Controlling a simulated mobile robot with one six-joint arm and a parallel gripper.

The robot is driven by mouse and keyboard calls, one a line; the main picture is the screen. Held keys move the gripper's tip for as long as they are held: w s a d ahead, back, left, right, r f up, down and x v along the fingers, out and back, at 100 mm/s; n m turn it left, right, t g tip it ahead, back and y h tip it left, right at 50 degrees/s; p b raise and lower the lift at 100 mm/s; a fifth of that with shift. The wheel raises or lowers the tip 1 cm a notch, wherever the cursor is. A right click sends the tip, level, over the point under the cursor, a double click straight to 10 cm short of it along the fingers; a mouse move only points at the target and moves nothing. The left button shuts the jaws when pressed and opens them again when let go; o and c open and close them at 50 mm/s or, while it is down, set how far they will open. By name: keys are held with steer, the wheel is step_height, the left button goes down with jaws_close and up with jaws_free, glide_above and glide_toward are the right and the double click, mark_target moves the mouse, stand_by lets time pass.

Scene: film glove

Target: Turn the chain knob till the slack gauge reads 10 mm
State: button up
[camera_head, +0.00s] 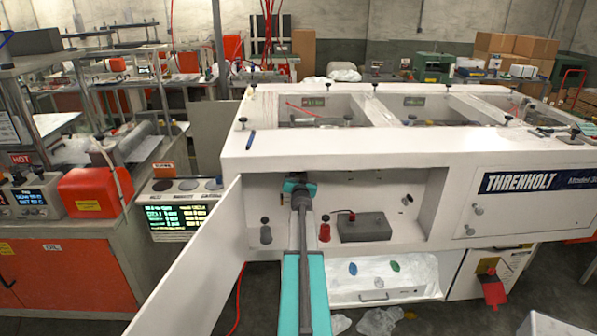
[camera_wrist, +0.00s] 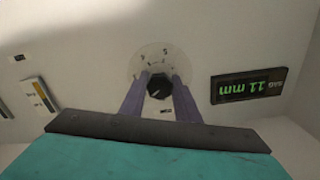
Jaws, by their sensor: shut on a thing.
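The chain knob (camera_wrist: 159,88) is a black knob in the middle of a round numbered dial (camera_wrist: 153,59) on a white panel in the wrist view. My gripper (camera_wrist: 159,95) has its two purple-grey fingers on either side of the knob and is shut on it. The slack gauge (camera_wrist: 248,86) is a black display with green digits to the right of the knob. It appears upside down and reads 11 mm. In the head view my gripper (camera_head: 300,190) reaches into the open bay of the white machine, and the knob is hidden behind it.
The white machine (camera_head: 330,148) has an open door (camera_head: 190,270) on the left of my arm. In the bay stand a dark knobbed piece (camera_head: 265,231), a red one (camera_head: 325,229) and a grey box (camera_head: 364,228). A small coloured strip gauge (camera_wrist: 40,95) is left of the dial.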

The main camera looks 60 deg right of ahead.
steer(key=shift+m, duration=0.8)
steer(key=o, duration=1)
steer(key=shift+o, duration=0.2)
steer(key=shift+s+a, duration=0.1)
steer(key=b+v, duration=0.3)
steer(key=v, duration=1)
steer(key=shift+a+b, duration=0.25)
steer(key=shift+b, duration=0.05)
steer(key=shift+s, duration=0.2)
